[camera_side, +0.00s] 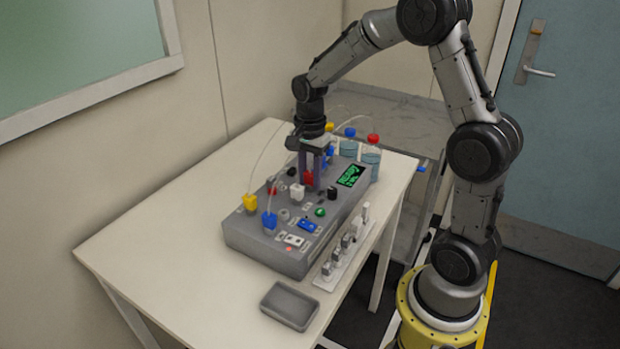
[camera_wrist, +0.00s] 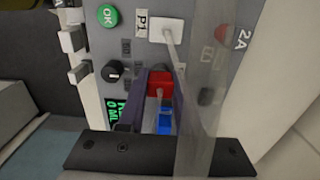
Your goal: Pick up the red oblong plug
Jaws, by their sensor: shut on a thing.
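The red plug (camera_side: 308,178) shows between my gripper's fingers above the grey control box (camera_side: 262,243). My gripper (camera_side: 310,181) points down over the box and is shut on the red plug. I cannot tell whether the plug is still seated in the panel.
A white plug (camera_side: 297,192), yellow plug (camera_side: 250,202) and blue plug (camera_side: 269,220) stand on the box nearby, some with thin tubes. Bottles with coloured caps (camera_side: 371,160) stand behind. A grey tray (camera_side: 289,305) lies in front. The table's left side (camera_side: 170,225) is clear.

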